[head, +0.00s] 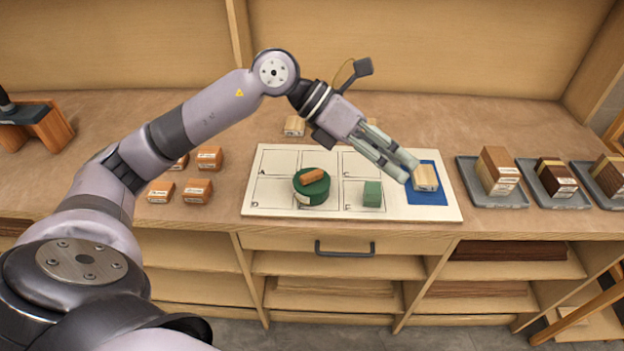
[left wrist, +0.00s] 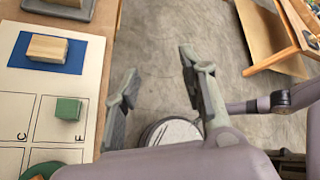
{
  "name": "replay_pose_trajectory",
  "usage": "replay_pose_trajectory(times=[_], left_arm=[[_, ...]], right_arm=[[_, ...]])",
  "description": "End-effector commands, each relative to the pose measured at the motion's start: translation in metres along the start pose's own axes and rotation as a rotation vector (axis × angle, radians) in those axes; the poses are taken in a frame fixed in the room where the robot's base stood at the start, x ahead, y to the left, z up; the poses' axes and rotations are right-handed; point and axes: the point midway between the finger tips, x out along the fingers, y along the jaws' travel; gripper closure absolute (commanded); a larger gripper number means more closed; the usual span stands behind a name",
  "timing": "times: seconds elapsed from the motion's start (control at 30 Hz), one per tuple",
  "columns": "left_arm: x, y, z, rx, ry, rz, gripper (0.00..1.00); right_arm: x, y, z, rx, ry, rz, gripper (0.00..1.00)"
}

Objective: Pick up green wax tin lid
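The round green wax tin (head: 311,190) stands on the white board (head: 265,210), left of a small green block (head: 372,194). Its green lid appears to be on it, with an orange-brown piece lying on top. In the left wrist view only a part of the green tin (left wrist: 45,170) shows at the bottom left corner. My left gripper (head: 409,170) is open and empty, its fingers apart (left wrist: 160,62). In the head view it is to the right of the tin, above the board near the blue patch. My right gripper is not in view.
A pale wood block (head: 425,177) lies on the blue patch (head: 427,196). Several orange-brown blocks (head: 198,190) stand left of the board. Grey trays (head: 494,199) with wood blocks stand at the right. A drawer handle (head: 345,249) juts out below the bench's front edge.

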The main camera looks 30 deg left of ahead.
Motion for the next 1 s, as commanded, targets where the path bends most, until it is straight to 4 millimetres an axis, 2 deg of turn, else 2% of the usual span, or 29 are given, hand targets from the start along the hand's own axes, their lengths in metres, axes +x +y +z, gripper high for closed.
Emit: replay_pose_trajectory(times=[0.03,0.1,0.2,0.3,0.4,0.47,0.57,1.0], left_arm=[[-0.023,0.024,-0.006,0.03,0.08,0.124,0.62],[-0.056,0.053,-0.017,0.044,0.188,0.28,0.62],[-0.105,0.084,-0.03,0.029,0.308,0.468,0.62],[-0.145,0.101,-0.039,-0.001,0.388,0.6,0.62],[-0.168,0.108,-0.045,-0.027,0.431,0.672,0.62],[-0.173,0.111,-0.048,-0.035,0.444,0.69,0.62],[-0.168,0.119,-0.054,-0.04,0.453,0.696,0.62],[-0.105,0.172,-0.09,-0.038,0.45,0.69,0.62]], right_arm=[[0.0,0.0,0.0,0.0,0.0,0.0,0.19],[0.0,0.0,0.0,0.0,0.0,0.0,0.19],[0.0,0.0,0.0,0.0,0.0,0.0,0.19],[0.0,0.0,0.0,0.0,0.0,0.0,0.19],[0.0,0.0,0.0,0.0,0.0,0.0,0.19],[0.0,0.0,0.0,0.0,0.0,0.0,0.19],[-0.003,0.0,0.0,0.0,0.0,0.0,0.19],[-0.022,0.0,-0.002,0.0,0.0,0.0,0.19]])
